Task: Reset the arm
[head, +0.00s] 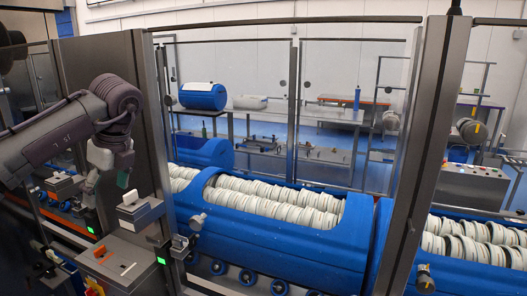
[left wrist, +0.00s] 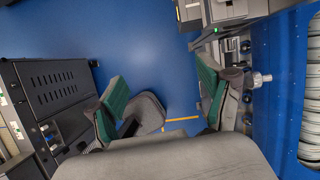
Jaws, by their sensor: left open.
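My left arm (head: 60,130) reaches in from the left in the head view, with its wrist bent downward. My left gripper (head: 118,176) hangs at the end of it, partly hidden behind the wrist, beside a grey control box. In the left wrist view the left gripper (left wrist: 163,90) is open and empty. Its two green-padded fingers stand wide apart over blue floor. My right gripper is in neither view.
A blue tub carrier (head: 290,251) filled with pale rings stands behind a glass-panelled frame. A metal post (head: 427,150) rises at the right. The grey control box (head: 125,262) stands close below the left gripper. A dark vented cabinet (left wrist: 52,88) is at the left in the wrist view.

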